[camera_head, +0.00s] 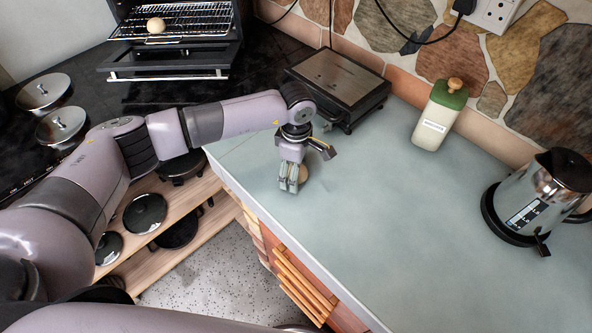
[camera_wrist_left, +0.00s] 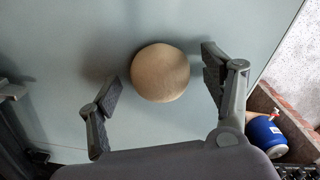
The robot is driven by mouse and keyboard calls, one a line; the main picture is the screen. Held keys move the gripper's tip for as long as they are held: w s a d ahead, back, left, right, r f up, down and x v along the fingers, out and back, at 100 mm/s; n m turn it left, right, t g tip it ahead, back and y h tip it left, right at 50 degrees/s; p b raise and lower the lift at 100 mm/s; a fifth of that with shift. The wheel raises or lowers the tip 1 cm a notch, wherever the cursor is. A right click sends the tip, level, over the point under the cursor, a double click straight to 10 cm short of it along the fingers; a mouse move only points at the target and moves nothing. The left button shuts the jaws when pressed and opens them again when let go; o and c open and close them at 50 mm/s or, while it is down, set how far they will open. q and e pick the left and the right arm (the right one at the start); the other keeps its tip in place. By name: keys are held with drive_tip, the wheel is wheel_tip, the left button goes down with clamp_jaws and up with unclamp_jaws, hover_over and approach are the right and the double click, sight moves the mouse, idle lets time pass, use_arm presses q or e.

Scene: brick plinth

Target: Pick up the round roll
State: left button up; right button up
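A tan, smooth round roll (camera_wrist_left: 160,72) sits on the pale blue-green worktop (camera_head: 370,225). In the head view my left gripper (camera_head: 293,184) reaches down over it from above, and only a small part of the roll (camera_head: 304,172) shows beside the fingers. In the left wrist view my left gripper (camera_wrist_left: 161,84) is open, with one finger on each side of the roll and visible gaps. Another pale round thing (camera_head: 156,25) lies on the oven rack. My right gripper is not in view.
A black and steel grill (camera_head: 338,82) stands just behind the gripper. A green-capped bottle (camera_head: 437,120) stands by the wall and a steel kettle (camera_head: 538,198) at the right. The worktop's front edge is close. The middle right is clear.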

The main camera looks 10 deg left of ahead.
use_arm(q)
drive_tip(key=c, duration=0.9)
drive_tip(key=shift+o, duration=0.2)
drive_tip(key=shift+r, duration=0.15)
